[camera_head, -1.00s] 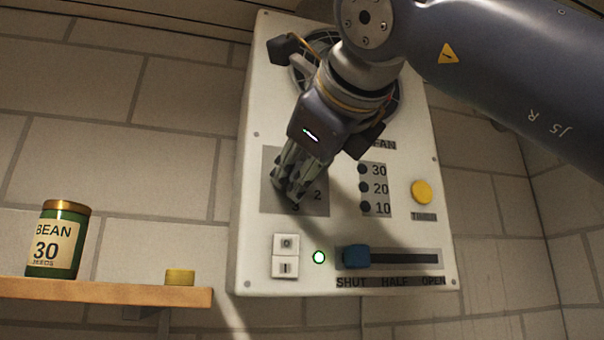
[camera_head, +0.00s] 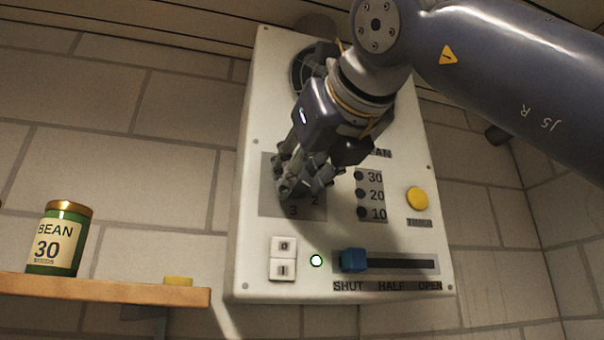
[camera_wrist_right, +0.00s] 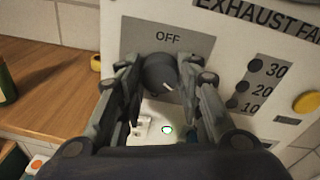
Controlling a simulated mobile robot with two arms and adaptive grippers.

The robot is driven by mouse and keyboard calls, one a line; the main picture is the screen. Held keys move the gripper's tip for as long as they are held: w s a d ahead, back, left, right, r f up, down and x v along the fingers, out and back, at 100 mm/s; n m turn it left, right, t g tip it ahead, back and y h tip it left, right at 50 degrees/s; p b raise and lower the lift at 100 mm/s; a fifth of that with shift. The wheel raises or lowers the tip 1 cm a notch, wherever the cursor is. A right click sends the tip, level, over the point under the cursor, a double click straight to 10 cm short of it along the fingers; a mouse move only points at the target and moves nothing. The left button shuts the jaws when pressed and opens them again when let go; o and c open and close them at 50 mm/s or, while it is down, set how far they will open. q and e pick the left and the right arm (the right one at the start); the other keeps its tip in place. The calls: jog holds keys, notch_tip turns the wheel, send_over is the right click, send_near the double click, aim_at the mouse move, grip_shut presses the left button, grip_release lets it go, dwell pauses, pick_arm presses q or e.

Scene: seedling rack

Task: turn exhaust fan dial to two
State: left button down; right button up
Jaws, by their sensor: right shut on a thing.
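The white exhaust fan panel (camera_head: 345,235) hangs on the wall, with a grey dial plate (camera_head: 268,205) at its left. The dark round dial (camera_wrist_right: 160,72) shows in the right wrist view, below the word OFF. Its white pointer mark slants toward the lower right of that view; the number it faces is hidden there. In the head view the 2 and 3 show below the fingers, and the dial is mostly hidden. My right gripper (camera_head: 303,188) is shut on the dial, one finger on each side. My left gripper is not in view.
The panel also has a blue slider (camera_head: 353,260) at SHUT, a yellow button (camera_head: 417,198), a white rocker switch (camera_head: 283,259) and a lit green lamp (camera_head: 316,261). A wooden shelf (camera_head: 110,291) at left holds a bean tin (camera_head: 58,240).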

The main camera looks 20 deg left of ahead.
dwell(0.4)
jog(key=o, duration=1.1)
jog(key=v, duration=1.2)
